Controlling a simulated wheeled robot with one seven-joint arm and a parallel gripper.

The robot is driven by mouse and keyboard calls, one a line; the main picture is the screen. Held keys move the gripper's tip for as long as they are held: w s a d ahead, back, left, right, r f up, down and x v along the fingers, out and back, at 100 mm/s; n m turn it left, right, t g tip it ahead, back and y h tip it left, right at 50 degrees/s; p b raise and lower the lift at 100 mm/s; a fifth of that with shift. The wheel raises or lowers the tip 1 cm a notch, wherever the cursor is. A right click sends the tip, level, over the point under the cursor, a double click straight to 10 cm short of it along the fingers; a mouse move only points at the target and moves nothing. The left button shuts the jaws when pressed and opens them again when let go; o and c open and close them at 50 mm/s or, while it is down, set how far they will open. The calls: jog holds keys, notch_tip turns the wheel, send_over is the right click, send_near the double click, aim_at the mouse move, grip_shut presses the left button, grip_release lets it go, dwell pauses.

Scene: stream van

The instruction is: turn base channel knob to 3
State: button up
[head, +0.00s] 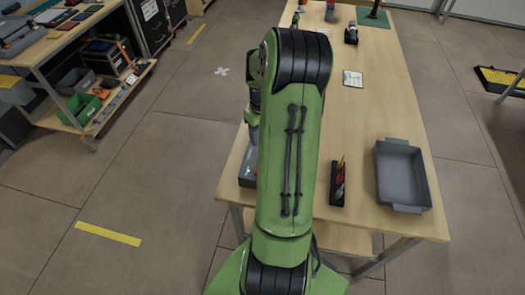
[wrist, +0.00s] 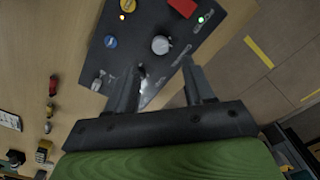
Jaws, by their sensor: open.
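A dark control panel (wrist: 132,42) lies on the wooden table in the wrist view. It carries a round grey knob (wrist: 161,45), a blue round button or knob (wrist: 110,41), a red block (wrist: 180,7) and small switches. Which one is the base channel knob, and any numbers or pointer, I cannot make out. My gripper (wrist: 160,75) is open, its two fingers apart over the panel's near edge. The grey knob shows just beyond the fingertips, between their lines, not held. In the head view my arm hides the gripper and most of the panel.
A grey tray (head: 428,207) and a black holder with pens (head: 338,188) stand on the table (head: 355,122) right of my arm. A small white card (head: 353,78) lies farther back. A workbench with tools (head: 50,50) stands left. Floor is free between them.

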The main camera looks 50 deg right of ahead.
notch_tip(320, 180, down, 8)
jog(key=shift+r+b, duration=0.1)
jog(key=shift+b, duration=0.45)
grip_shut()
